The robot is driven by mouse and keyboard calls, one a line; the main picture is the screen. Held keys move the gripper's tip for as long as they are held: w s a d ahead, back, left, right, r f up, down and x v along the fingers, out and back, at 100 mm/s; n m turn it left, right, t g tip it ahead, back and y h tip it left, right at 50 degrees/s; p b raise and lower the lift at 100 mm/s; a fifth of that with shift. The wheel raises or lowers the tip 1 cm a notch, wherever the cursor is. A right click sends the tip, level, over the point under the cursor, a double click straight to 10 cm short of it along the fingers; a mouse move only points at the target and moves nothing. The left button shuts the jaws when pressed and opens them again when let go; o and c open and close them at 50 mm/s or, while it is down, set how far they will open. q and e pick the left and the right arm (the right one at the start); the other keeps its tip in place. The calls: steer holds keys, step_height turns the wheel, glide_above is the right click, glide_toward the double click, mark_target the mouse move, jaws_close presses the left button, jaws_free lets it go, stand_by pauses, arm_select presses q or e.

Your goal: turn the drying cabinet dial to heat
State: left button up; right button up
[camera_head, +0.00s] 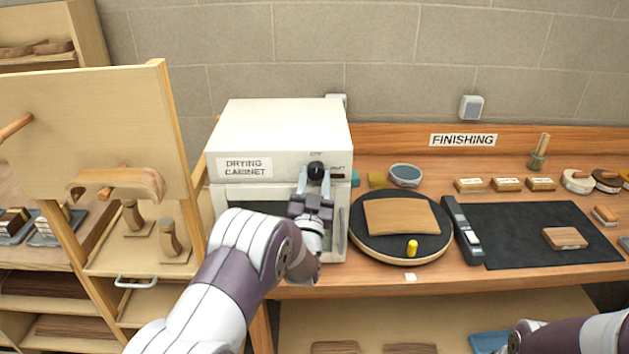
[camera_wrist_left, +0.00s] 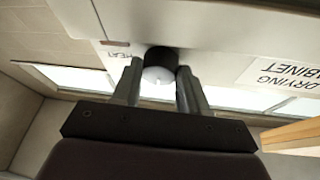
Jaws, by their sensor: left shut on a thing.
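The white drying cabinet (camera_head: 283,122) stands on the bench against the wall, with a "DRYING CABINET" label on its front. Its black dial (camera_head: 316,170) is at the upper right of the front, with small lettering above it and to its right. My left gripper (camera_head: 315,182) is at the dial, its fingers shut on it from either side. In the left wrist view the dial (camera_wrist_left: 160,60) sits between the two fingertips, and the word HEAT (camera_wrist_left: 118,54) reads upside down beside it. My right gripper is not in view; only part of that arm shows at lower right.
A round black turntable (camera_head: 400,252) with a wooden board stands right of the cabinet. A bowl (camera_head: 405,175) is behind it. A black mat (camera_head: 545,235) with a wooden block lies farther right. A wooden rack (camera_head: 100,130) stands close on the cabinet's left.

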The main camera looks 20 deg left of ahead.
arm_select(q)
steer(key=m+h+b, duration=0.2)
steer(key=m, duration=0.2)
steer(key=shift+a+f+m, duration=0.1)
steer(key=shift+m, duration=0.2)
steer(key=m+g+h+b, duration=0.1)
steer(key=m+b, duration=0.1)
steer(key=m, duration=0.1)
steer(key=m+g+h+b, duration=0.1)
steer(key=m+h+b, duration=0.1)
steer(key=m, duration=0.1)
steer(key=shift+s+m, duration=0.1)
steer(key=shift+m, duration=0.3)
steer(key=m+b, duration=0.1)
steer(key=m+g+b, duration=0.1)
steer(key=m, duration=0.1)
steer(key=m+g+b, duration=0.1)
steer(key=m, duration=0.1)
steer(key=shift+a+r+b, duration=0.1)
steer(key=shift+r+b, duration=0.15)
steer(key=shift+b, duration=0.05)
steer(key=shift+r+m+g+b, duration=0.2)
steer(key=shift+m+g+b, duration=0.75)
steer(key=shift+m, duration=0.75)
steer(key=o, duration=1)
steer(key=shift+o, duration=0.2)
steer(key=shift+s, duration=0.1)
